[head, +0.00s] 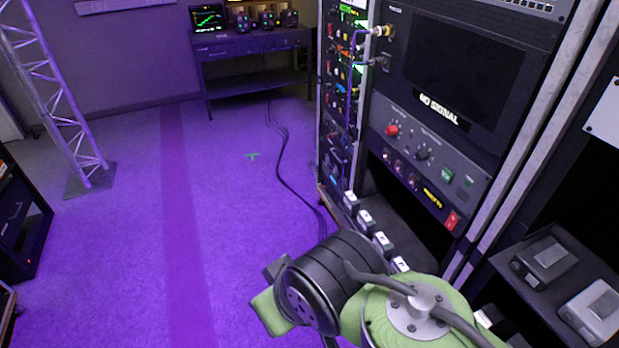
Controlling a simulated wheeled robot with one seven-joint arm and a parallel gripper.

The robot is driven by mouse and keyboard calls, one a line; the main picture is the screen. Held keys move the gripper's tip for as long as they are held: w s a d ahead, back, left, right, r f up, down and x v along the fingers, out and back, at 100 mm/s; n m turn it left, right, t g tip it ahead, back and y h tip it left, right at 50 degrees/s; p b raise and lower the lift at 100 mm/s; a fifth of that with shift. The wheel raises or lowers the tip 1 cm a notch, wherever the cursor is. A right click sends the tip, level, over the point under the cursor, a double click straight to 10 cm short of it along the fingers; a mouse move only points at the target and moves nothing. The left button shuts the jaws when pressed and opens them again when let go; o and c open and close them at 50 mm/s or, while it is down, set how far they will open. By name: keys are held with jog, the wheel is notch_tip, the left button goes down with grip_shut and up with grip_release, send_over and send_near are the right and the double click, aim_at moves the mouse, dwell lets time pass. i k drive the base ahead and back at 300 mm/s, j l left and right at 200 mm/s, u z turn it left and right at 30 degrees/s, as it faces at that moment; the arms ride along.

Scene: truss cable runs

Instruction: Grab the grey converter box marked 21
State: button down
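Two box-shaped units sit on a dark shelf at the lower right of the head view. One is a darker grey box (545,262). The other is a lighter grey box (597,312), nearer to me and partly cut off by the frame's lower right. Each has a paler panel on top. I cannot read a 21 on either, so I cannot tell which is the marked converter box. My green and black arm links reach in from the bottom centre, left of the shelf. My gripper's fingers do not show, and nothing is seen held.
A tall equipment rack (432,120) with a "NO SIGNAL" screen stands left of the shelf (510,262). Several small white-topped blocks (365,218) line its base. Cables (285,170) run across the purple floor. A bench (250,45) and a truss (60,100) stand behind. The middle floor is mostly clear.

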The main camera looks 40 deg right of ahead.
aim_at(365, 223)
jog(key=z, duration=1.7)
jog(key=i+j+u, duration=0.4)
jog(key=j, duration=0.3)
jog(key=i+j+u, duration=0.4)
jog(key=i+j, duration=0.2)
